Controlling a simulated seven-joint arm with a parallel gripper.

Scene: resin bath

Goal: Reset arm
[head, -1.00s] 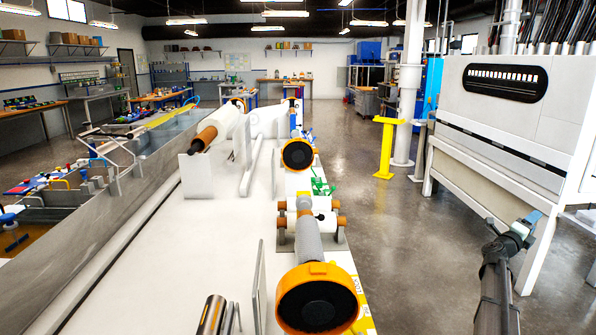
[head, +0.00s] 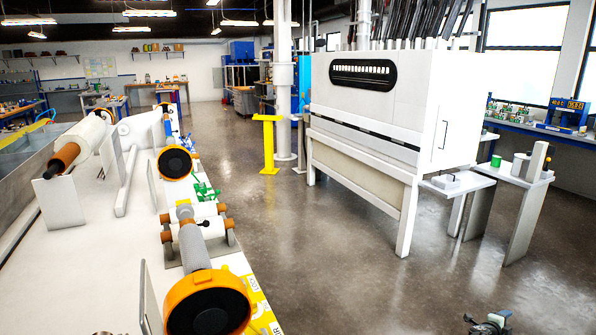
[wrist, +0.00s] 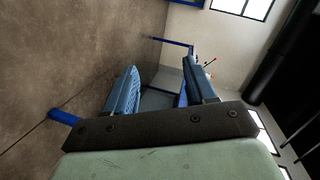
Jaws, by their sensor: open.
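My gripper (wrist: 160,88) shows in the wrist view with its two blue fingers spread apart and nothing held between them. Beyond the fingertips are the grey floor, a pale wall and a blue frame, all tilted in the picture. In the head view only a small part of my arm (head: 488,325) shows at the bottom edge, right of centre, over open floor. The rest of the arm is out of that view.
A yellow post (head: 268,145) stands behind. The floor between is clear.

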